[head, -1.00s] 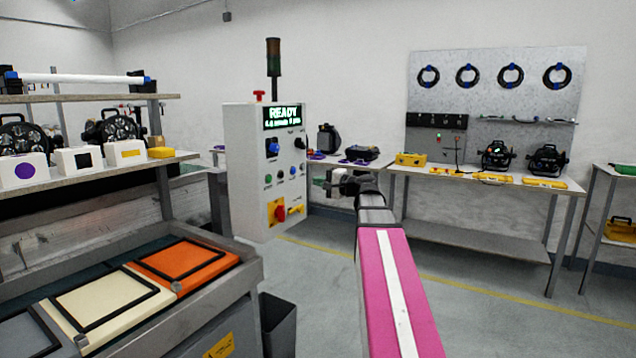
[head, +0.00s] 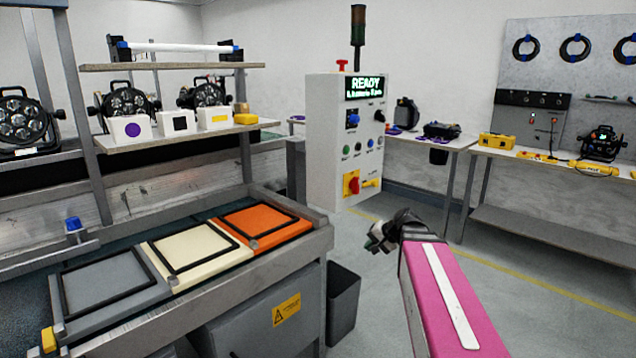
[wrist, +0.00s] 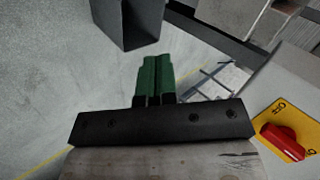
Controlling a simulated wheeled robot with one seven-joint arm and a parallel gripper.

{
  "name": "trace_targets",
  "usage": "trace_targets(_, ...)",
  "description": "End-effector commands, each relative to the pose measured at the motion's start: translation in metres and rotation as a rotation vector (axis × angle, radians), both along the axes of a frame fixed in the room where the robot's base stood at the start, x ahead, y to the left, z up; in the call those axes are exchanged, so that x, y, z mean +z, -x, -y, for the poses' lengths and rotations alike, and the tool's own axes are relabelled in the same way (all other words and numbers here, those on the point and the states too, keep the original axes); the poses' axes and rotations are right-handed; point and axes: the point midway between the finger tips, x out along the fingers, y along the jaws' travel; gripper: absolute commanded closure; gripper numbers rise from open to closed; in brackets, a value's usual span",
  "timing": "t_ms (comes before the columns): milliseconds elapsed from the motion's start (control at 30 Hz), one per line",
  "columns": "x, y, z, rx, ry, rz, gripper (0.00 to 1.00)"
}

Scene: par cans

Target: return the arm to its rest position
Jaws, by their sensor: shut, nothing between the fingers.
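My arm shows in the head view as a pink link with a white stripe, reaching up from the bottom right. My gripper (head: 376,238) is at its far end, in open air below the control box and right of the workbench. In the wrist view my gripper (wrist: 155,60) shows two green fingers side by side, shut with nothing between them. They point over the grey floor and touch nothing that I can see.
The control box (head: 335,150) reads READY; its red switch (wrist: 283,141) is close in the wrist view. A dark bin (head: 343,300) stands by the workbench (head: 300,262) with grey, cream and orange pads. Par cans (head: 22,122) stand on the left. Floor (head: 560,285) on the right is clear.

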Motion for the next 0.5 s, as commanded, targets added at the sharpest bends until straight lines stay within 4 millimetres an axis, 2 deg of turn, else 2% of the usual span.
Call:
trace_targets(33,-0.025,0.017,-0.006,0.037,0.068,-0.037,1.0)
trace_targets(200,-0.095,0.068,-0.01,0.17,0.315,-0.155,1.0)
trace_targets(333,-0.134,0.104,-0.007,0.27,0.483,-0.23,1.0)
trace_targets(500,-0.161,0.133,0.0,0.361,0.632,-0.29,1.0)
